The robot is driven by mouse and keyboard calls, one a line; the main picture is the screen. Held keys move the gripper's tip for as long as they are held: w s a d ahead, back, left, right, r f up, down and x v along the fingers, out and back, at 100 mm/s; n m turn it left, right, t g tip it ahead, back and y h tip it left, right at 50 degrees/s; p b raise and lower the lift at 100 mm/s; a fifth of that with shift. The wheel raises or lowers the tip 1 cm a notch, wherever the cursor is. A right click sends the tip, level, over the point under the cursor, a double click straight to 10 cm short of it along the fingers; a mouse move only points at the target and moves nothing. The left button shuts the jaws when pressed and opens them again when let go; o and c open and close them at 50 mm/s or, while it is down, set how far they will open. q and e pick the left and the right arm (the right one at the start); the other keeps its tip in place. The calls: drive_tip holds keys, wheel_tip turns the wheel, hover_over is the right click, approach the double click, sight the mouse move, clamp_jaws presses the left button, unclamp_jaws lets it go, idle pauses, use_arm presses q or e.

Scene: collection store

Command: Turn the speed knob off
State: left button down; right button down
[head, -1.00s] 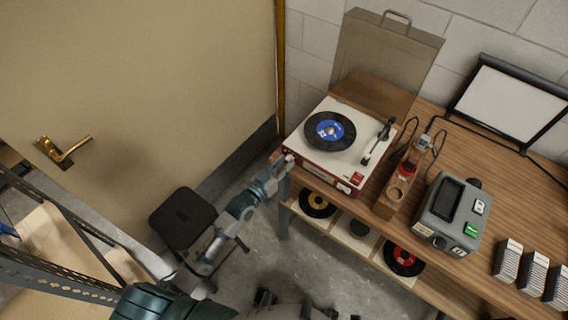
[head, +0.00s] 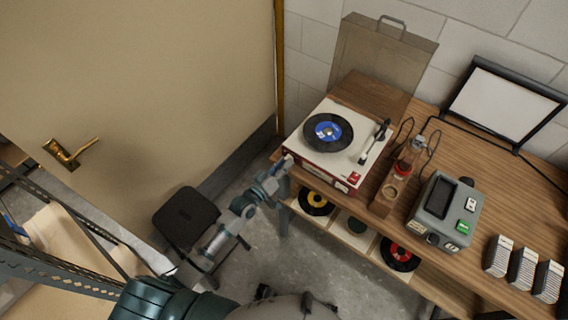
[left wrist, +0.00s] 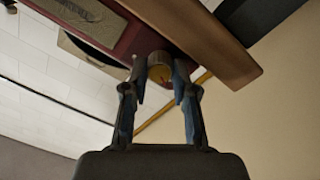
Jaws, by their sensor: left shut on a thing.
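The record player (head: 318,158) has a white top, red sides and a black record with a blue label. It stands at the left end of the wooden table. My left gripper (head: 287,163) is at the player's front left corner in the head view. In the left wrist view, the speed knob (left wrist: 160,68), round and brass-coloured, sticks out from the player's dark red side. The left gripper's two fingers (left wrist: 160,82) are closed on either side of it. In the head view the gripper hides the knob. Its setting cannot be read. My right gripper is not in view.
The wooden table (head: 482,200) also bears a wooden stand (head: 385,205), a grey device (head: 440,225) and several card stacks. Records lie on the shelf below. A black stool (head: 187,215) stands left of my left forearm, before the door (head: 140,60).

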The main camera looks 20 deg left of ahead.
use_arm(q)
drive_tip(key=c, duration=0.9)
unclamp_jaws()
drive_tip(key=shift+a, duration=0.1)
drive_tip(key=v, duration=1.2)
drive_tip(key=shift+w+f, duration=0.1)
drive_tip(key=shift+f, duration=0.05)
